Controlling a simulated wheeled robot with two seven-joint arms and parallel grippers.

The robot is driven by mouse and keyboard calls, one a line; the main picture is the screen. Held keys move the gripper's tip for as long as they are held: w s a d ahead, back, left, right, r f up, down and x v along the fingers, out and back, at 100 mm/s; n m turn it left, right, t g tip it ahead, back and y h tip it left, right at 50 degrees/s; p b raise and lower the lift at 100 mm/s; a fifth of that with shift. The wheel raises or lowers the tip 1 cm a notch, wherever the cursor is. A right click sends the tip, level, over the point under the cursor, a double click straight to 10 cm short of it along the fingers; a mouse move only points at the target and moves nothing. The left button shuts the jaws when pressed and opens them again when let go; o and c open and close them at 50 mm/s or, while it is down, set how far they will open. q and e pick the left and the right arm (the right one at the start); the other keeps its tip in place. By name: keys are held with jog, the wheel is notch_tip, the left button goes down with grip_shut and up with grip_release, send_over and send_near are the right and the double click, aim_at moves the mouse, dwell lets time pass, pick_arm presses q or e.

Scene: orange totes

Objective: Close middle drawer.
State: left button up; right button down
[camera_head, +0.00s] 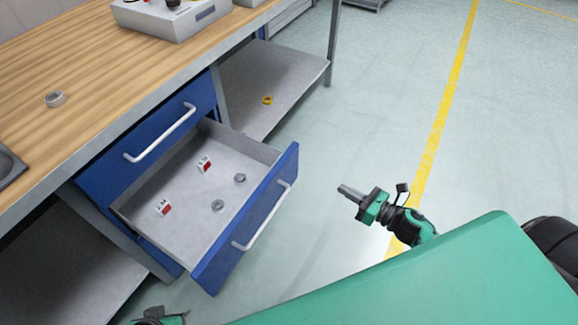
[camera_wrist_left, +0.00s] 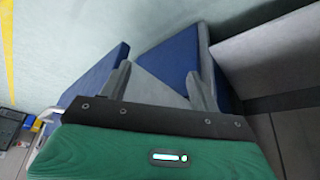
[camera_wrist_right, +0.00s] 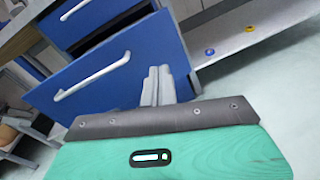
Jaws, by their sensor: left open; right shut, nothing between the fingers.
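The middle drawer (camera_head: 250,228) has a blue front and a white bar handle (camera_head: 262,216), and it stands pulled out from the cabinet under the bench. Small red-and-white boxes (camera_head: 204,165) and grey round parts (camera_head: 218,206) lie inside it. My right gripper (camera_head: 346,191) is shut and empty, to the right of the drawer front and apart from it. In the right wrist view the blue drawer front (camera_wrist_right: 120,75) is ahead of its fingers. My left gripper (camera_wrist_left: 162,88) is open, with blue cabinet or drawer panels beyond its fingers; in the head view only a bit shows at the bottom edge.
The closed blue top drawer (camera_head: 150,135) is above the open one. The wooden bench top (camera_head: 100,60) holds a ring and a grey box (camera_head: 170,18). A grey shelf (camera_head: 290,75) with a yellow part is behind. Floor to the right is clear.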

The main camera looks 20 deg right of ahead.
notch_tip(320, 180, up, 3)
jog(key=w+a+n+y+b, duration=0.1)
jog(key=a+n+y, duration=0.1)
jog(key=n, duration=0.2)
jog(key=p, duration=0.1)
send_near(287, 161)
jog(key=shift+n+g, duration=0.3)
jog(key=shift+g, duration=0.1)
jog(key=x, duration=0.5)
jog(key=shift+w+r, duration=0.3)
jog(key=shift+w, duration=0.1)
jog(key=shift+w+a, duration=0.4)
pick_arm(q)
jog(key=shift+g, duration=0.4)
jog(key=r, duration=0.1)
jog(key=s+a+r, duration=0.1)
jog(key=r, duration=0.2)
jog(key=shift+s+a, duration=0.35)
jog(key=shift+w, duration=0.1)
pick_arm(e)
jog(key=shift+w+a, duration=0.1)
